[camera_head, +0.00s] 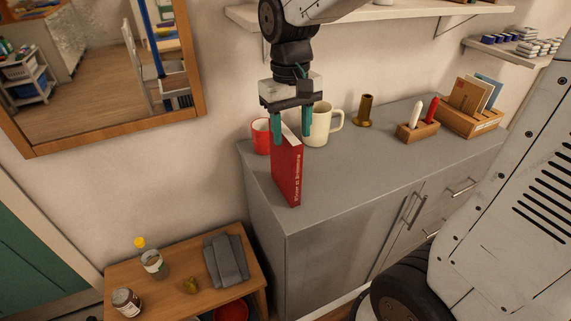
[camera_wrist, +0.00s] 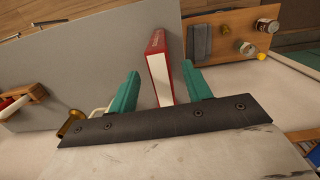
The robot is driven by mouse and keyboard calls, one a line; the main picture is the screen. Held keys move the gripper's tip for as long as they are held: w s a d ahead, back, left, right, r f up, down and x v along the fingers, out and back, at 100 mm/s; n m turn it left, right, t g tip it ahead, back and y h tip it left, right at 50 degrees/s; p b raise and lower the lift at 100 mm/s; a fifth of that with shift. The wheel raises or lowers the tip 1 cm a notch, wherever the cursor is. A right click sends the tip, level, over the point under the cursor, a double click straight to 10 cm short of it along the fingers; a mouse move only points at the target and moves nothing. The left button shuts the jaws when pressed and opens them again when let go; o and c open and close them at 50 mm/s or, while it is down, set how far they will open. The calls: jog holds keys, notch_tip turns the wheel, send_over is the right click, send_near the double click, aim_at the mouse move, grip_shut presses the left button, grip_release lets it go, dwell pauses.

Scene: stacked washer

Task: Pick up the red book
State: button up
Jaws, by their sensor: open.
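The red book (camera_head: 287,172) stands upright on the grey cabinet top (camera_head: 365,152), near its left end, with its spine lettering facing the front. My gripper (camera_head: 293,140) is above the book with its teal fingers pointing down. In the wrist view the red book (camera_wrist: 161,65) shows its white page edge between the two open fingers (camera_wrist: 160,85). The fingers are apart, and a gap shows between the book and the right finger. Whether the left finger touches the book I cannot tell.
A red mug (camera_head: 261,136) and a cream mug (camera_head: 320,124) stand close behind the book. A brass holder (camera_head: 364,110), a wooden block with handles (camera_head: 417,130) and a letter box (camera_head: 470,120) stand farther right. A low wooden table (camera_head: 190,301) is at lower left. A shelf (camera_head: 400,12) hangs above.

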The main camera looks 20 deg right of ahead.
aim_at(285, 145)
jog(key=w, duration=0.3)
jog(key=shift+a+r+t, duration=0.2)
jog(key=shift+r+t, duration=0.1)
jog(key=f, duration=0.7)
jog(key=shift+w+d+f, duration=0.2)
jog(key=shift+w+f, duration=0.05)
jog(key=shift+f, duration=0.05)
jog(key=shift+c, duration=0.3)
grip_shut()
